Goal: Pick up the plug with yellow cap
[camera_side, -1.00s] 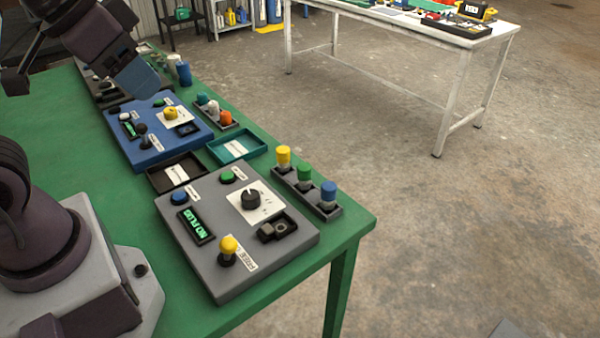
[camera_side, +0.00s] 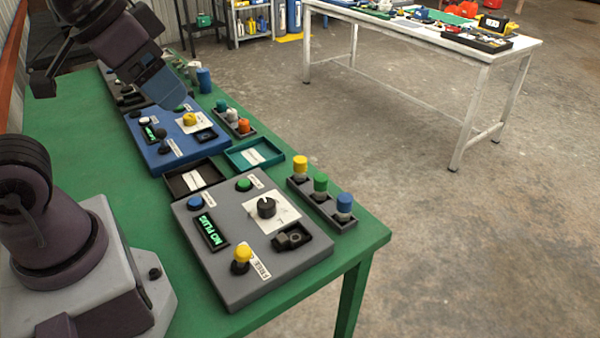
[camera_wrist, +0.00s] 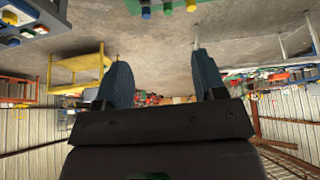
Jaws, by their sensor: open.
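The plug with the yellow cap (camera_side: 300,164) stands upright at the far end of a dark rack (camera_side: 345,222) on the right side of the green table. Beside it in that rack are a green-capped plug (camera_side: 320,184) and a blue-capped plug (camera_side: 344,204). My gripper (camera_side: 178,98), with blue fingers, is high over the blue panel, well left of the rack and apart from the plug. In the wrist view my gripper (camera_wrist: 163,75) is open with nothing between its fingers.
A grey panel (camera_side: 215,285) with a yellow-topped lever (camera_side: 242,256) and a "NO PLUG" display (camera_side: 213,232) lies left of the rack. A blue panel (camera_side: 155,160), a black tray (camera_side: 180,188), a teal tray (camera_side: 236,160) and another plug rack (camera_side: 245,132) are behind.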

